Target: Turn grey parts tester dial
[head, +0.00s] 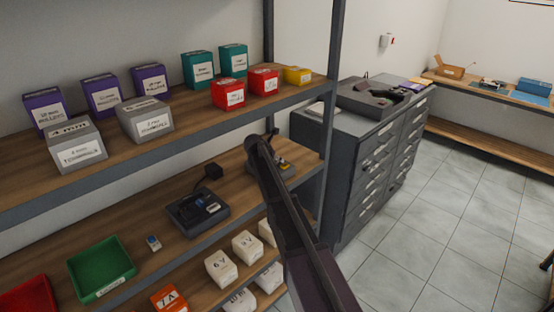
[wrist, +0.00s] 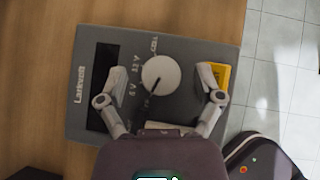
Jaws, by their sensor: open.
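The grey parts tester (wrist: 190,45) lies on the wooden shelf, seen from above in the wrist view. Its round pale dial (wrist: 161,75) carries a dark pointer line running toward the lower left, near printed voltage marks. A dark display strip and a yellow block (wrist: 222,76) lie on either side of the dial. My gripper (wrist: 160,97) is open, its two fingers spread left and right of the dial with gaps on both sides. I cannot tell its exact height. In the head view, my arm hides most of the tester (head: 286,172).
A dark device (head: 197,208), a small battery-like item (head: 153,243) and a green tray (head: 100,268) stand left on the same shelf. The loaded upper shelf (head: 200,120) and a metal post (head: 331,120) are close to my arm. A grey drawer cabinet (head: 340,140) stands to the right.

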